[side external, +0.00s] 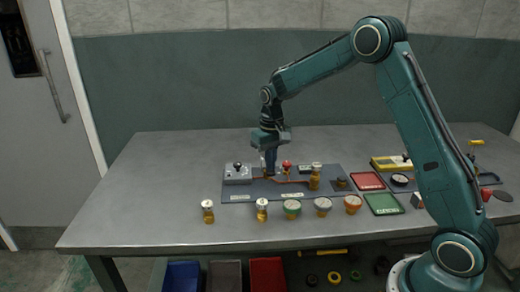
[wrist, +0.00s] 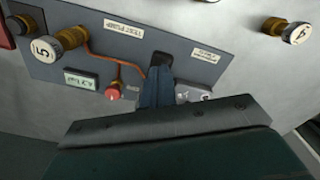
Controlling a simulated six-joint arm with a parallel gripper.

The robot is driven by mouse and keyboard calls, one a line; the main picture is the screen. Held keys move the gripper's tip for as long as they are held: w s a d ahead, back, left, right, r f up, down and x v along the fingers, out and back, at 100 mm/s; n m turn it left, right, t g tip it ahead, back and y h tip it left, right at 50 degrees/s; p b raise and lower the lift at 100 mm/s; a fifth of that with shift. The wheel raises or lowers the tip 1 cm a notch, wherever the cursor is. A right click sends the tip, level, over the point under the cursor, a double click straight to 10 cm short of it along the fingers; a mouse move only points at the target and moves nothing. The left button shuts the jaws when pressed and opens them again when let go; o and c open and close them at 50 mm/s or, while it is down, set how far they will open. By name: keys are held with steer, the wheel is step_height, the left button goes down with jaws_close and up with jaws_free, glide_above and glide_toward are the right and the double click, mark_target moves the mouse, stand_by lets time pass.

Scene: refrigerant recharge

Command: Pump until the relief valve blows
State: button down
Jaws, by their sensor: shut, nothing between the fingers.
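The test pump panel (side external: 300,192) lies flat on the bench; its "TEST PUMP" label (wrist: 124,29) shows in the wrist view. My gripper (side external: 270,170) points down over the panel's left part, fingers shut and empty; the fingers (wrist: 159,80) also show in the wrist view. A grey box with a black knob (side external: 238,174) is just left of them; in the wrist view it is partly hidden behind my gripper. A copper pipe (wrist: 97,54) runs past a red knob (wrist: 112,94) to a brass cylinder with a white cap (wrist: 45,47). I cannot tell whether the fingers touch anything.
White-capped brass cylinders (side external: 208,211) and several round gauges (side external: 323,206) stand along the panel's front. Red (side external: 367,181) and green (side external: 384,204) trays lie to the right. A small display (wrist: 82,81) is on the panel. The bench's left side is clear.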

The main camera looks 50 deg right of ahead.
steer(key=shift+f, duration=1.15)
steer(key=shift+r, duration=2)
steer(key=shift+r, duration=2.55)
